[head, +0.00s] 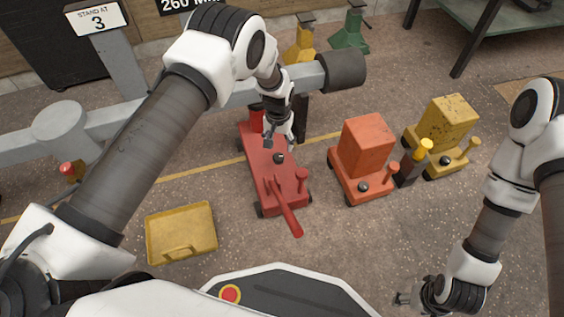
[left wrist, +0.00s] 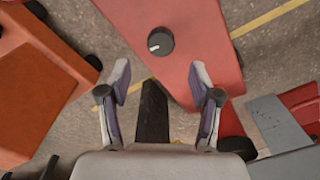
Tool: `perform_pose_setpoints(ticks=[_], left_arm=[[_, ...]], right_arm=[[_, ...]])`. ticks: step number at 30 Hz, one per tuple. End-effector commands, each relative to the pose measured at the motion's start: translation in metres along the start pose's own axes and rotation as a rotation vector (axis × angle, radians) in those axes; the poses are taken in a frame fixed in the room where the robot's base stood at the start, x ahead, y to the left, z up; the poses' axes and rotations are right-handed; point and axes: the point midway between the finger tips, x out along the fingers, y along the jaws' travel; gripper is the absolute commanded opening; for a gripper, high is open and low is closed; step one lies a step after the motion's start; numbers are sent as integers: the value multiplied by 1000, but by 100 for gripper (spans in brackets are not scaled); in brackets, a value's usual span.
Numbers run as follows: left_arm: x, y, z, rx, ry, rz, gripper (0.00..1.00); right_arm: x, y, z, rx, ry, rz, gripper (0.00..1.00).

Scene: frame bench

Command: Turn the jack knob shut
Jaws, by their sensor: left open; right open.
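A long, low red jack (head: 258,150) stands on the floor in the middle of the head view, its red handle pointing toward me. A round black knob (head: 278,158) sits on its top. In the left wrist view the knob (left wrist: 160,41) shows a short white mark near its edge. My left gripper (head: 279,139) is above the jack, close to the knob. In the left wrist view its fingers (left wrist: 160,78) are spread, with the knob ahead of the tips and not between them. My right gripper (head: 404,298) is open and empty at the lower right, away from the jack.
An orange jack (head: 366,145) and a yellow one (head: 448,120) stand to the right, each with a black knob. A yellow tray (head: 181,232) lies at left. A grey beam (head: 180,108) crosses behind the red jack. Open floor lies in front.

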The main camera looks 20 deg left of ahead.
Motion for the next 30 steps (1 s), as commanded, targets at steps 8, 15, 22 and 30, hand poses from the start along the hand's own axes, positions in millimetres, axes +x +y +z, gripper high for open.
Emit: perform_pose_setpoints(ticks=[8, 15, 22, 30], left_arm=[[56, 0, 1, -1, -2, 0, 64], [71, 0, 1, -1, -1, 0, 64], [70, 0, 1, -1, -2, 0, 32], [70, 0, 1, 1, -2, 0, 4]], right_arm=[[33, 1, -1, 6, 3, 1, 62], [39, 1, -2, 9, 6, 1, 62], [38, 1, -2, 9, 6, 1, 62], [38, 1, -2, 9, 5, 1, 62]])
